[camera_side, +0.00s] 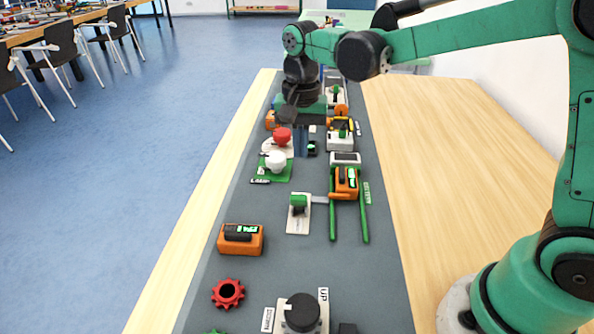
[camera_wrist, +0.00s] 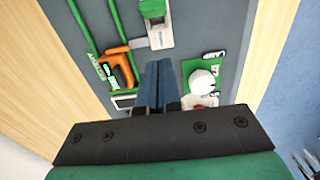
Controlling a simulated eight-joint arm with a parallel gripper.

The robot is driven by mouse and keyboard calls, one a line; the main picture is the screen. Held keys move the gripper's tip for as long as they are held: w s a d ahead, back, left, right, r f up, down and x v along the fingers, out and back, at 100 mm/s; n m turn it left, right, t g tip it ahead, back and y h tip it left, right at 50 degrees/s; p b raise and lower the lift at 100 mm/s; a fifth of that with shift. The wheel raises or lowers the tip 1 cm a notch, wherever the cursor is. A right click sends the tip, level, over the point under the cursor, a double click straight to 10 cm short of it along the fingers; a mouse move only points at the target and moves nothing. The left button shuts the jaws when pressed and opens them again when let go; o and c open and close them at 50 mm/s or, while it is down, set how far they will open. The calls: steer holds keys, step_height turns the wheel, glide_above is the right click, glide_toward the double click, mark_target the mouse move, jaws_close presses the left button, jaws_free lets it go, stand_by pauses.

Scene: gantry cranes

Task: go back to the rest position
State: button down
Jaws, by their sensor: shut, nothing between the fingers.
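My gripper (camera_side: 300,154) points down over the far half of the grey mat (camera_side: 265,202), with its blue fingers together and nothing between them. The closed fingers also show in the wrist view (camera_wrist: 158,72), in front of the mat. In the side view the fingers are just right of a red knob and partly hide what is behind them. I cannot tell how high the fingertips are above the mat.
A white knob (camera_side: 276,161) on a green base and a red knob (camera_side: 282,136) stand close by. An orange crane (camera_side: 346,181) sits on green rails. Nearer are an orange block (camera_side: 240,239), a red gear (camera_side: 228,293) and a black knob (camera_side: 302,312). Bare wood (camera_side: 460,170) lies right.

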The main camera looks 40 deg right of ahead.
stand_by(0.3)
steer(key=s+d+r+n+t, duration=0.2)
steer(key=s+d+n+t, duration=0.1)
steer(key=s+n+t, duration=0.4)
steer(key=s+n, duration=0.2)
steer(key=s, duration=0.1)
steer(key=shift+r, duration=0.15)
